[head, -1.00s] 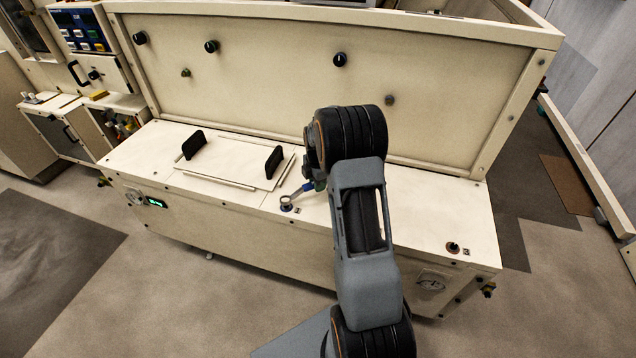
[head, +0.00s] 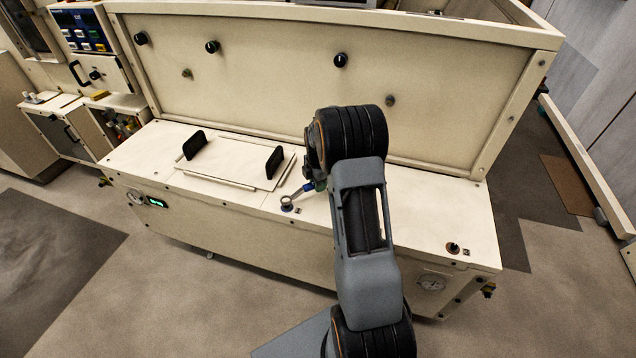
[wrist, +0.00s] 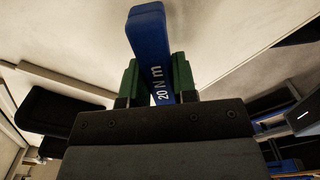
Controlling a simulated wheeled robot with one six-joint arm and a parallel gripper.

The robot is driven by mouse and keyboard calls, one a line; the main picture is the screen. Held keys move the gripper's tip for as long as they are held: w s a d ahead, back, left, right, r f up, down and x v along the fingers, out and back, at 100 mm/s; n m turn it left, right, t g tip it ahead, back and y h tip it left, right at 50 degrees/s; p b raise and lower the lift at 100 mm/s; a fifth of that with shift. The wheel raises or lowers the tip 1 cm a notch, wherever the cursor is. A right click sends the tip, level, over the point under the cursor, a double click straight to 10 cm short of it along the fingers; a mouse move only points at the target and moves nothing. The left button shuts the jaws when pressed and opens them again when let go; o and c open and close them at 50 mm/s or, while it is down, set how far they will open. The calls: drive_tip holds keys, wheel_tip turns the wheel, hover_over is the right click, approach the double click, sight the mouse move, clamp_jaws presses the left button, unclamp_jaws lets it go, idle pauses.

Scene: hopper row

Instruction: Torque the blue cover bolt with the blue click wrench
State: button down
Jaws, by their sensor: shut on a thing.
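The blue click wrench (wrist: 150,48) is between the green fingers of my gripper (wrist: 157,80) in the wrist view, and its handle reads "20 N m". In the head view its shaft (head: 300,193) runs down and left from my gripper (head: 319,184), which is mostly hidden behind my arm. The wrench head (head: 287,202) sits over the blue cover bolt's spot on the cream top, just right of the lid plate. A blue ring (head: 287,208) shows under the head; the bolt itself is hidden.
The lid plate (head: 230,165) with two black handles (head: 194,145) lies left of the wrench. A second small bolt (head: 453,247) stands at the right end of the top. A tall cream panel (head: 260,70) rises behind. The top between the wrench and right end is partly hidden by my arm.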

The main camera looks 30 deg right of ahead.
sight(321, 203)
drive_tip(key=shift+f, duration=0.3)
drive_tip(key=shift+f+b, duration=0.3)
drive_tip(key=shift+b, duration=0.1)
drive_tip(key=shift+f, duration=0.3)
idle(1.2)
drive_tip(key=shift+f, duration=0.15)
idle(0.3)
drive_tip(key=shift+s+a+m, duration=0.15)
drive_tip(key=shift+s+m, duration=0.85)
drive_tip(key=shift+s+a+m, duration=0.2)
drive_tip(key=shift+s+m, duration=0.5)
drive_tip(key=shift+s, duration=0.1)
